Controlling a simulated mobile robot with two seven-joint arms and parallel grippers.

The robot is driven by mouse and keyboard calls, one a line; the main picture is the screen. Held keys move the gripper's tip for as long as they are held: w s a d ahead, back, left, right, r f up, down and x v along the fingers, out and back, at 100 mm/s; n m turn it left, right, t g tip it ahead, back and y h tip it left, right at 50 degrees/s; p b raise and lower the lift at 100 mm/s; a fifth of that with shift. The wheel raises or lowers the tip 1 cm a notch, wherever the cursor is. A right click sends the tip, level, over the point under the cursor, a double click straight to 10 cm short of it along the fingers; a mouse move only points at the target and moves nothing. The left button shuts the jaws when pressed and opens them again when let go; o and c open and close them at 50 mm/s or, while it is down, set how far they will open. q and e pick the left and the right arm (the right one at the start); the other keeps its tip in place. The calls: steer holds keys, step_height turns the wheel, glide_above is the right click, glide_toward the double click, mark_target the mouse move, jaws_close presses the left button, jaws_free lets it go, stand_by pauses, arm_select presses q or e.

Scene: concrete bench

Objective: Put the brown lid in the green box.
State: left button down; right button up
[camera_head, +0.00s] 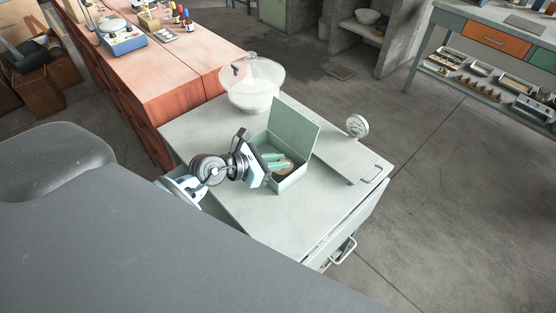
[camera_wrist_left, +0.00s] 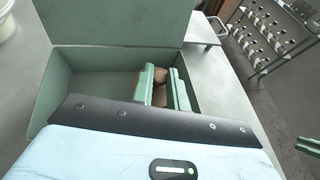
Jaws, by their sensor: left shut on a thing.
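The green box (camera_head: 292,183) stands open on the grey-green cabinet top, its hinged cover (camera_head: 295,130) raised. My left gripper (camera_head: 278,162) reaches into it from the left, with its green fingers shut on the brown lid (camera_head: 287,168). In the left wrist view the lid (camera_wrist_left: 161,78) shows as a brown piece between the fingers (camera_wrist_left: 165,88), inside the walls of the green box (camera_wrist_left: 85,78). The fingers hide much of the lid, and I cannot tell whether it touches the box floor.
A clear glass bowl (camera_head: 252,85) stands behind the box. A round dial gauge (camera_head: 356,126) stands to its right, near a flat plate with a handle (camera_head: 350,158). The cabinet top (camera_head: 245,210) is bare in front of the box. A red bench (camera_head: 160,85) adjoins at the back left.

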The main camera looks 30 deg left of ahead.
arm_select(q)
steer(key=shift+f, duration=0.35)
steer(key=shift+f, duration=0.25)
steer(key=c, duration=1.4)
jaws_free()
steer(key=shift+r, duration=0.25)
steer(key=v, duration=1.2)
steer(key=shift+r, duration=0.35)
